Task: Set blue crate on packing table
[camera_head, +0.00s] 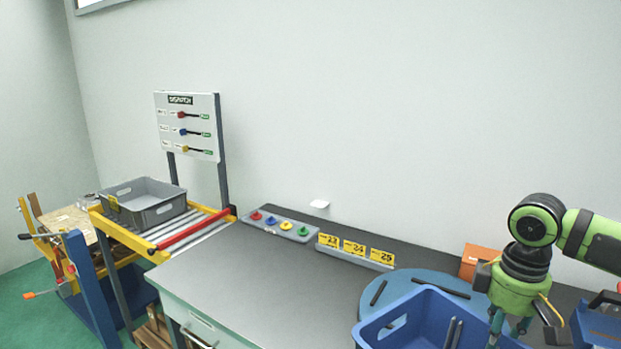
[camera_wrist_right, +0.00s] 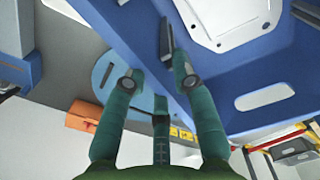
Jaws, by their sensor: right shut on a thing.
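The blue crate (camera_head: 400,324) is at the bottom right of the head view, in front of a round blue disc (camera_head: 408,278) and cut off by the frame's lower edge. My right gripper (camera_head: 510,330) is shut on the crate's wall. In the right wrist view the fingers (camera_wrist_right: 157,80) straddle that blue wall (camera_wrist_right: 115,25), and a pale flat part (camera_wrist_right: 230,18) shows inside the crate. I cannot tell whether the crate touches what is under it. The grey-topped table (camera_head: 250,285), seemingly the packing table, is clear left of the crate. My left gripper is not in view.
A grey crate (camera_head: 145,210) sits on a yellow-framed roller stand at the left, beside a dispatch board (camera_head: 190,125). A tray of coloured knobs (camera_head: 280,226), yellow number cards (camera_head: 354,248) and an orange box (camera_head: 481,262) line the table's back. Another blue object (camera_head: 597,325) is at the right edge.

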